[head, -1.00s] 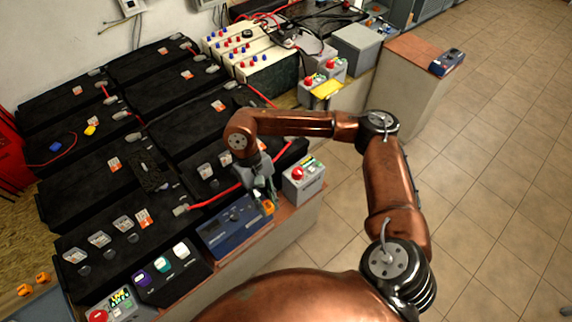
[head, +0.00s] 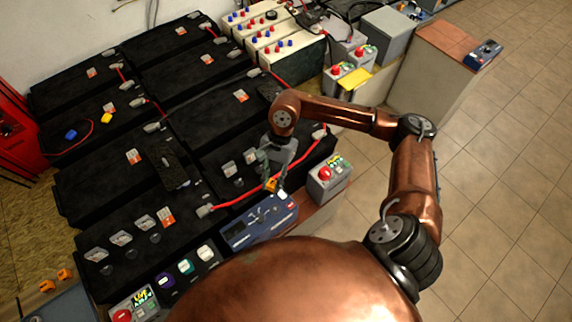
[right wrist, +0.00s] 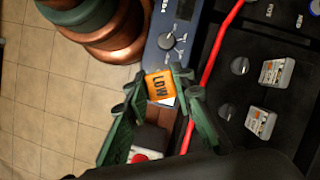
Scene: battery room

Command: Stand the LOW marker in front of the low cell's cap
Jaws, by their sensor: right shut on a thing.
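The orange LOW marker (right wrist: 160,85) is held between the green fingers of my right gripper (right wrist: 157,88), its lettering facing the wrist camera. In the head view my right gripper (head: 272,178) holds the marker (head: 270,185) behind the blue meter (head: 260,222), near the red cable. Open-lidded grey caps (right wrist: 277,73) on a black battery lie right of the marker in the wrist view. Similar caps (head: 229,168) show left of the gripper in the head view. I cannot tell which cap is the low cell's. My left gripper is out of view.
A grey box with a red button (head: 328,178) stands right of the meter. The red cable (head: 240,203) runs between meter and battery. A black box with coloured buttons (head: 187,275) stands left of the meter. Two other orange pieces (head: 47,286) lie at lower left.

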